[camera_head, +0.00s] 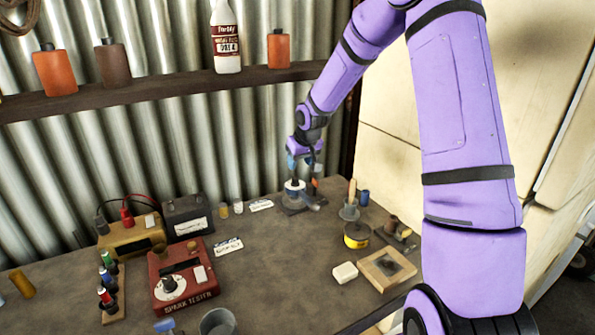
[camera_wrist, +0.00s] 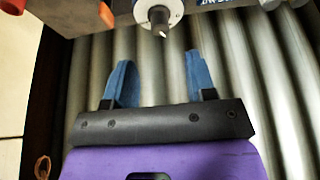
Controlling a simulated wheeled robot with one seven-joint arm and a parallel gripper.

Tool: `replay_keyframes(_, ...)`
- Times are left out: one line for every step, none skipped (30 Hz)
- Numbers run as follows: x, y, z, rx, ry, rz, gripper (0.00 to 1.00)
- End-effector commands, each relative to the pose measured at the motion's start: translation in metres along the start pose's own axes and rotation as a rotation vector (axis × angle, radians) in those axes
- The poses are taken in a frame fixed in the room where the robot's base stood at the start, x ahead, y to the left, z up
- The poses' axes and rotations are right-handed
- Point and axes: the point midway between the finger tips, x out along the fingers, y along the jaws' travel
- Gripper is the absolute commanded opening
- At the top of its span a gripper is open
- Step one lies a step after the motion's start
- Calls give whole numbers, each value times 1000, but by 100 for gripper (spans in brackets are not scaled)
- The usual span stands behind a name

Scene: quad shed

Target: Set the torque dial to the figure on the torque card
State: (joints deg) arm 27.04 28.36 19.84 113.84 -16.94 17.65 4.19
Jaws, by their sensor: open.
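My gripper (camera_head: 303,164) hangs over the back of the bench, just above a small grey device with a pale round dial (camera_head: 294,186). In the wrist view the blue fingers of my gripper (camera_wrist: 159,60) are spread with nothing between them. The round dial (camera_wrist: 158,14) shows beyond the fingertips at the top edge, apart from them, with a white pointer mark on its dark knob. Its scale figures are too small to read. Two white cards lie on the bench, one near the device (camera_head: 261,205) and one further front (camera_head: 228,246); I cannot tell which is the torque card.
A red spark tester (camera_head: 184,280) with its own knob stands front left, beside a yellow meter (camera_head: 131,236) and a black box (camera_head: 187,216). A yellow tin (camera_head: 356,235), a wooden tray (camera_head: 387,269) and small pots stand right. The bench middle is mostly clear.

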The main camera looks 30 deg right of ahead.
Motion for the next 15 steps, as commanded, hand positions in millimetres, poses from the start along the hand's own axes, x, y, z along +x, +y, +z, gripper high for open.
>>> replay_keyframes(-9, 1, 0, 1, 2, 2, 51)
replay_keyframes(-12, 1, 0, 1, 1, 2, 51)
replay_keyframes(-17, 1, 0, 0, 0, 1, 51)
replay_keyframes(-20, 0, 0, 0, 0, 1, 51)
replay_keyframes(-22, 0, 0, 0, 1, 1, 51)
replay_keyframes(-25, 0, 0, 1, 0, 1, 51)
replay_keyframes(-26, 0, 0, 1, 0, 1, 51)
replay_keyframes(-28, 1, 1, 1, -1, 1, 51)
replay_keyframes(-29, 0, 1, 0, -1, 1, 51)
replay_keyframes(-29, 0, 1, 0, -2, 1, 51)
replay_keyframes(-30, 0, 1, 0, -2, 1, 51)
replay_keyframes(-30, 0, 1, 0, -2, 0, 51)
replay_keyframes(-30, 0, 1, 0, -2, 0, 51)
replay_keyframes(-30, 0, 1, 0, -2, 0, 51)
replay_keyframes(-30, 0, 1, 0, -2, 0, 51)
